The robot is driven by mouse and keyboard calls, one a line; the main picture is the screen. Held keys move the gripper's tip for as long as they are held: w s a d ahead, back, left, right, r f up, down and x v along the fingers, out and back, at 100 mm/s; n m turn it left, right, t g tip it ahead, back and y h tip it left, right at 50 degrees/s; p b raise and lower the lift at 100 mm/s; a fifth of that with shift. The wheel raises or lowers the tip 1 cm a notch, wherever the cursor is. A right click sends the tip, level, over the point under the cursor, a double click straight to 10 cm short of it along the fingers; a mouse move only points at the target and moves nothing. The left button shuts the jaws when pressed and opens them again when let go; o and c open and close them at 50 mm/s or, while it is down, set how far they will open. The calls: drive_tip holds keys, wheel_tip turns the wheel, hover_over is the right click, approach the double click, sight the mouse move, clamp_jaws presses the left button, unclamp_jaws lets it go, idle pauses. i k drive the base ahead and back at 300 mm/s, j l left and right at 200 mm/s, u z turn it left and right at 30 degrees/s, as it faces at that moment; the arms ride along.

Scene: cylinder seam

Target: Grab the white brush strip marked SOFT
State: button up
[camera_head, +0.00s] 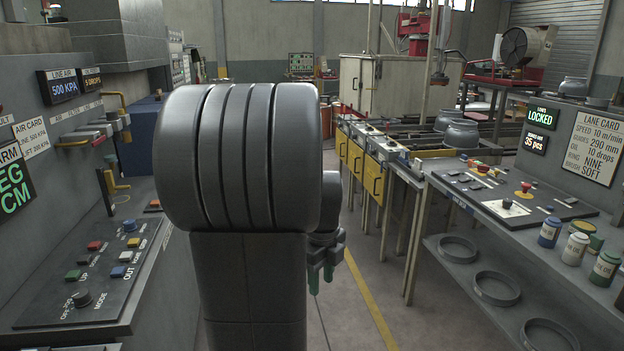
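I cannot make out a white brush strip marked SOFT in this view. The word SOFT shows only on the last line of the lane card (594,146) at the right. My gripper (322,279) hangs pointing down just right of my big dark arm link, above the floor. Its two green fingertips look apart, with nothing seen between them. My arm link hides the middle of the scene and part of the gripper's wrist.
A control panel (95,262) stands close at left. At right is a bench (535,243) with buttons, a LOCKED display (541,117), several small pots (576,249), and rings (497,288) on its lower shelf. Yellow-fronted units (373,180) line the conveyor behind. The floor aisle between is clear.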

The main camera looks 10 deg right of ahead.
sight(416, 168)
drive_tip(key=i+l+z, duration=0.45)
drive_tip(key=i, duration=0.35)
drive_tip(key=i+z, duration=0.4)
drive_tip(key=i, duration=1.3)
drive_tip(key=i+z, duration=0.1)
drive_tip(key=i, duration=0.85)
drive_tip(key=i+j+z, duration=0.15)
drive_tip(key=i, duration=0.25)
drive_tip(key=i+j+z, duration=0.15)
drive_tip(key=i, duration=0.25)
